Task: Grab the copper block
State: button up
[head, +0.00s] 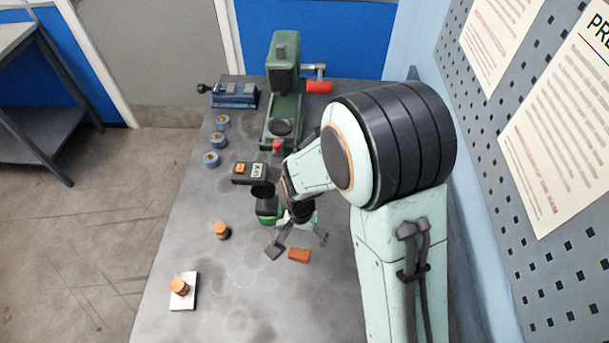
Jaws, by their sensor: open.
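The copper block (299,255) is a small orange-brown rectangular piece lying on the grey bench top (255,310), near the middle. My gripper (298,244) is just beyond the block in the picture, its fingers spread to either side. It is open and holds nothing that I can see. The block's near face is clear of the fingers; I cannot tell the height of the fingertips above the bench.
Two copper-coloured cylinders stand to the left, one on the bench (221,231) and one on a white square plate (188,300). A black box with an orange button (245,173), blue rolls (218,140), a blue vise (235,96) and a green press (285,85) stand farther back. The front bench is clear.

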aim_at(299, 253)
jog(key=f, duration=0.7)
jog(key=shift+s+a+f, duration=0.2)
jog(key=shift+s, duration=0.1)
jog(key=shift+c, duration=0.3)
jog(key=c, duration=1.3)
